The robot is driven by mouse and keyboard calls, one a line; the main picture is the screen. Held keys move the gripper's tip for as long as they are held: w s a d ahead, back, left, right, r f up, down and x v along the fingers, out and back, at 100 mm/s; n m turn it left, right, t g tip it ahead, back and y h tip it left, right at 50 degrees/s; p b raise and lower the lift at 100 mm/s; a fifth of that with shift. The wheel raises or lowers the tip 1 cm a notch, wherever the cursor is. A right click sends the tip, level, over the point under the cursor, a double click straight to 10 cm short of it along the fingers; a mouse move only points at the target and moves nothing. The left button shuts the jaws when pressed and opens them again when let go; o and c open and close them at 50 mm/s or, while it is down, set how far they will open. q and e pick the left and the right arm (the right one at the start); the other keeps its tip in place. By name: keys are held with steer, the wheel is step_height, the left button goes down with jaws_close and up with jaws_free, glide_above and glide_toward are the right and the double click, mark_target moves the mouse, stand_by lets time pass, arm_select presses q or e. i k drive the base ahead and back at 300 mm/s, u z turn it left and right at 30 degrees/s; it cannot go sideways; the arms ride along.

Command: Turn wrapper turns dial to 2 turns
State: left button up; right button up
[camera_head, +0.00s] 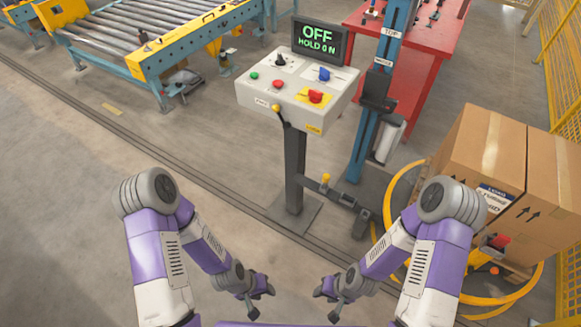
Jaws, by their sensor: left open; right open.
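The wrapper's control box (301,105) stands on a dark post ahead of me, above centre. Its top has a black knob (280,60), a blue knob (324,74), a red knob on a yellow plate (315,96), and green and red buttons. I cannot read which knob is the turns dial or where it points. A screen (319,40) behind reads "OFF" and "HOLD ON". My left gripper (254,311) and my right gripper (334,316) are low in the picture, open and empty, well apart from the box.
A blue mast (371,125) with a film roll stands right of the box. Cardboard boxes (488,150) on a pallet and a yellow ring are at right. A red table (420,60) and a roller conveyor (140,40) are behind. Floor at left is clear.

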mark_target(281, 62)
steer(key=z, duration=0.3)
steer(key=k, duration=0.3)
steer(key=u, duration=0.85)
steer(key=i, duration=1.15)
steer(key=z, duration=0.35)
